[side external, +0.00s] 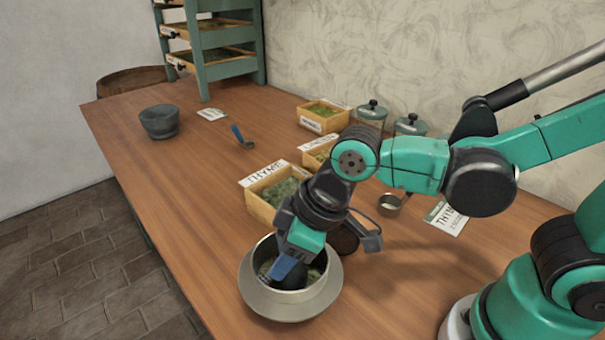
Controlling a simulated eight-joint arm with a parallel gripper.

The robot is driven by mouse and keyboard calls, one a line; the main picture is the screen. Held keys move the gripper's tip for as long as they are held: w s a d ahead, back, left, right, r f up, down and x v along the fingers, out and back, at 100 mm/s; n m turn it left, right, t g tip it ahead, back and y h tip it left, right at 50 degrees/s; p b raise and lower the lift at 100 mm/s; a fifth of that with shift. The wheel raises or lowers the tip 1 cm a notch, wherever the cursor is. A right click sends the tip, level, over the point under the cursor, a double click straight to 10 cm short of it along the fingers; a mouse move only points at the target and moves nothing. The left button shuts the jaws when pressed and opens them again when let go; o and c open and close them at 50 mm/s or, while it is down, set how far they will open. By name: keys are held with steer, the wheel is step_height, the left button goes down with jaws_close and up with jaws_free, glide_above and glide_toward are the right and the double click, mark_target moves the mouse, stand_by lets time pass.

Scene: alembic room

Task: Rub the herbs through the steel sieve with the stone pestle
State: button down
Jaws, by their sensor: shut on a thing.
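The steel sieve (255,300) is a wide metal bowl-like vessel near the front of the table, with green herbs (266,268) partly showing inside. My gripper (289,274) reaches down into it from above. It is shut on a dark object that looks like the stone pestle (288,281), which is inside the sieve's rim. The pestle's lower end and most of the herbs are hidden by the gripper and the rim. I cannot tell whether the pestle touches the mesh.
A labelled wooden box of herbs (262,207) stands close behind the sieve. A stone mortar (159,121), a blue-handled tool (240,136), glass jars (372,113) and a teal shelf (201,52) stand farther back. The table (190,220) is clear left of the sieve.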

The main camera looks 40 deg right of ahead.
steer(key=shift+w+d+r, duration=0.1)
steer(key=shift+w+d, duration=0.5)
steer(key=shift+d, duration=0.35)
steer(key=shift+w+a, duration=0.1)
steer(key=shift+a, duration=1.35)
step_height(320, 180, up, 7)
steer(key=shift+s+d+r, duration=0.3)
steer(key=shift+d+r, duration=0.45)
steer(key=shift+f, duration=3.95)
